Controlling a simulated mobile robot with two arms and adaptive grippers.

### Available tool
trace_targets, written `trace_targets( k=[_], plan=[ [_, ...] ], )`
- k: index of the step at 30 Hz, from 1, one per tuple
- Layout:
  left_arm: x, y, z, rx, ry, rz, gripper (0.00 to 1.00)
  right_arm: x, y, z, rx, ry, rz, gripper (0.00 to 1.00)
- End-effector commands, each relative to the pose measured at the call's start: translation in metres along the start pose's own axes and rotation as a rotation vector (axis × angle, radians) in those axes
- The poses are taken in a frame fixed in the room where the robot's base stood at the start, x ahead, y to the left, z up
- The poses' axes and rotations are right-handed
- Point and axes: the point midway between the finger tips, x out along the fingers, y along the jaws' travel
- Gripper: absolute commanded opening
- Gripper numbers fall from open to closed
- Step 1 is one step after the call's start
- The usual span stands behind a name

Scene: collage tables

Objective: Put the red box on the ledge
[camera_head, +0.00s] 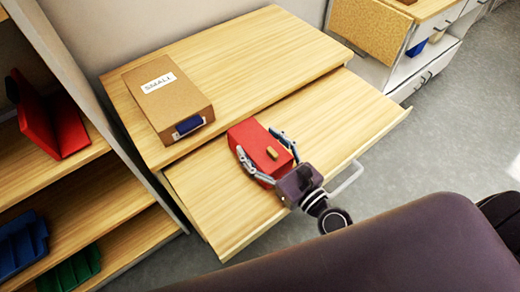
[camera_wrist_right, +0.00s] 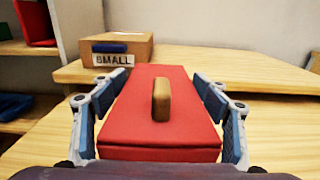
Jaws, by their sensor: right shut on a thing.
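The red box (camera_head: 258,136) has a small tan handle on its lid and appears over the lower pulled-out wooden board (camera_head: 340,110) of the desk. My right gripper (camera_head: 257,142) is shut on the red box, with one finger along each side. In the right wrist view the red box (camera_wrist_right: 160,125) fills the middle, between the blue-grey fingers. I cannot tell whether the box touches the board or hangs just above it. The higher wooden desk top (camera_head: 235,55) lies behind it. My left gripper is not in view.
A cardboard box labelled SMALL (camera_head: 168,95) stands on the left of the desk top. The desk top's right part is clear. A shelf unit at left holds a red bin (camera_head: 50,125), a blue bin (camera_head: 20,245) and a green bin (camera_head: 70,270).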

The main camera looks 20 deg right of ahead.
Motion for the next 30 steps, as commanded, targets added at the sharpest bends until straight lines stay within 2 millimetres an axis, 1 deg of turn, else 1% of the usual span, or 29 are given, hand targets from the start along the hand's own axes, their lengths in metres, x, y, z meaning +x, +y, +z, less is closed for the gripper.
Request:
trace_targets(
  k=[1,3,11,24,27,28,30],
  plan=[
    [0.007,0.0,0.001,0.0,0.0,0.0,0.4,0.0,-0.001,-0.008,-0.005,-0.002,0.0,0.28],
    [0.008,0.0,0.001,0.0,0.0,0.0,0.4,0.0,0.0,-0.011,-0.002,-0.002,0.0,0.29],
    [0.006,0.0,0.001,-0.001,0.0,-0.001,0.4,0.0,0.0,-0.01,-0.001,-0.003,-0.001,0.28],
    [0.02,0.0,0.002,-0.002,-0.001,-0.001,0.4,0.0,0.0,-0.022,-0.001,-0.003,-0.001,0.28],
    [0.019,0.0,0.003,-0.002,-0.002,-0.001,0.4,0.0,0.0,-0.021,-0.001,-0.003,-0.001,0.28],
    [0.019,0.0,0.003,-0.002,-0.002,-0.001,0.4,0.0,0.0,-0.022,-0.001,-0.002,0.0,0.71],
    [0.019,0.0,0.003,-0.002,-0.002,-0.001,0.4,0.0,0.0,-0.022,-0.001,-0.002,0.0,0.79]
  ],
)
